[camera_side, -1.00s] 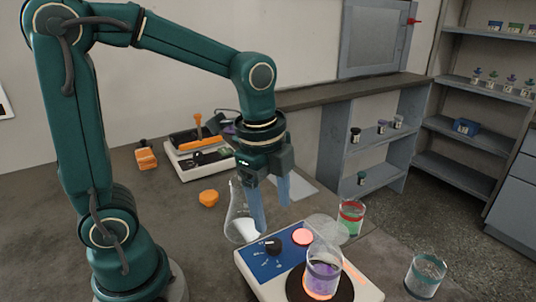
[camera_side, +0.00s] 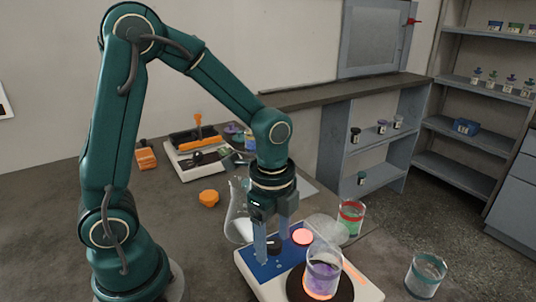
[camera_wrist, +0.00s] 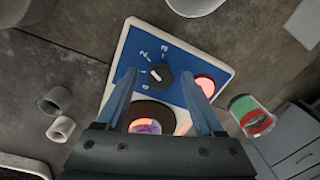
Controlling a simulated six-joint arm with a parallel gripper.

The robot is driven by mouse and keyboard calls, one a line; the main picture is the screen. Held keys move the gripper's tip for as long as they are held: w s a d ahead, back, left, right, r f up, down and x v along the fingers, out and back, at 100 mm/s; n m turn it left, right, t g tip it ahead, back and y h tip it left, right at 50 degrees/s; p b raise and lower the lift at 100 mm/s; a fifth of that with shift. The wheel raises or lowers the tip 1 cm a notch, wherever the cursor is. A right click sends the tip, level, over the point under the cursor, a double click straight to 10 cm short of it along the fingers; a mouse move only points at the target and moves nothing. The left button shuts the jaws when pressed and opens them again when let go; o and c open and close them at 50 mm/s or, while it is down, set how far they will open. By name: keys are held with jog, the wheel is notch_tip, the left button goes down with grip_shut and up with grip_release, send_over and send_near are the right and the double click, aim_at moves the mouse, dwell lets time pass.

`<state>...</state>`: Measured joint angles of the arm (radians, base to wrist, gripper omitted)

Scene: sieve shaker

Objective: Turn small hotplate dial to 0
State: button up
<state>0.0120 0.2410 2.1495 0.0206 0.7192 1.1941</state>
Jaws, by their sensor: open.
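The small hotplate (camera_side: 250,281) has a white body with a blue panel. Its black dial (camera_side: 274,246) sits on that panel, and in the wrist view the dial (camera_wrist: 160,80) shows a white pointer line with white marks around it. In the wrist view my gripper (camera_wrist: 158,73) frames the dial, with a gap visible on both sides.
A beaker of purple liquid (camera_side: 323,268) stands on the black heating plate, close to my gripper. A round red light (camera_side: 302,236) glows beside the dial. A flask (camera_side: 240,222) stands behind the panel, and a red-and-green beaker (camera_side: 350,217) is at the right.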

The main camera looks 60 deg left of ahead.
grip_shut()
jog(key=n, duration=0.4)
jog(key=shift+n, duration=0.4)
jog(key=n, duration=0.5)
jog(key=shift+d, duration=0.1)
jog(key=n, duration=1)
jog(key=shift+w+r+g, duration=0.1)
jog(key=shift+g, duration=0.2)
